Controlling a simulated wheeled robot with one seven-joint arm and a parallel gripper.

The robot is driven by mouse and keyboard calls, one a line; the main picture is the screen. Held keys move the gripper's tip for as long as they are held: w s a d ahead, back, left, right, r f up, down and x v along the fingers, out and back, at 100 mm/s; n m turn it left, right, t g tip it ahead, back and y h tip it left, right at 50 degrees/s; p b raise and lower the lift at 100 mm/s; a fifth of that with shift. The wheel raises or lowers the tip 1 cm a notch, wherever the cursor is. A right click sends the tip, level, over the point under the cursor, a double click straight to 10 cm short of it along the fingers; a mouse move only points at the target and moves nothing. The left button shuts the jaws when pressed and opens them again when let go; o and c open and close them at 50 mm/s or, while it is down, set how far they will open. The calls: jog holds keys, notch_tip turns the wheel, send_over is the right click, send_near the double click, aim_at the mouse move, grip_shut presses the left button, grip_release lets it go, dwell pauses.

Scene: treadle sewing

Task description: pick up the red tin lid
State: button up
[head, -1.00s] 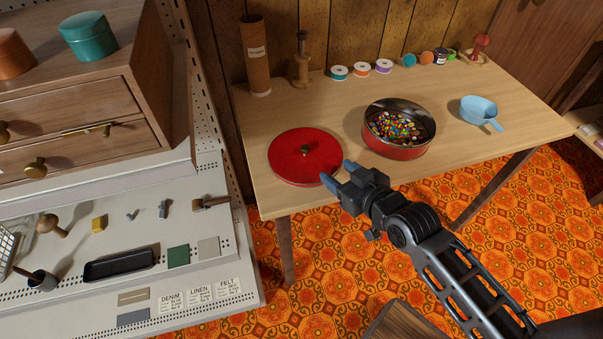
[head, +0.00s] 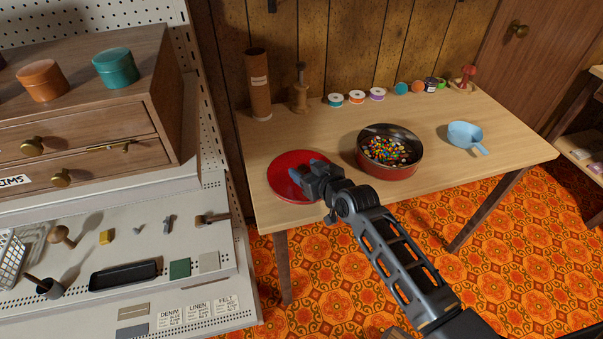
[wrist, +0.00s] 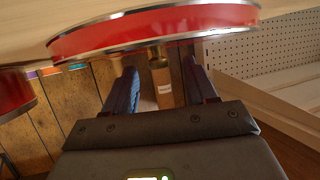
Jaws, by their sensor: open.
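The red tin lid (head: 281,166) lies flat near the front left edge of the wooden table. In the wrist view, which looks upside down, the lid (wrist: 155,28) spans the top, and its small brass knob (wrist: 155,53) shows near the space between the fingertips. My gripper (head: 307,169) is open, with its two blue fingers over the lid. In the wrist view, the fingers (wrist: 160,72) are apart with nothing held. In the head view the gripper hides the knob. I cannot tell whether the fingers touch the lid.
A red tin of colourful buttons (head: 388,166) stands close right of the lid. A cardboard tube (head: 259,85) and a wooden stand (head: 300,92) are behind. A blue scoop (head: 465,137) lies farther right. A drawer cabinet (head: 95,120) rises left.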

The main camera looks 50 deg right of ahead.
jog(key=shift+w+d+f, duration=0.1)
jog(key=shift+w+f, duration=0.05)
jog(key=shift+w, duration=0.15)
jog(key=shift+c, duration=0.2)
grip_shut()
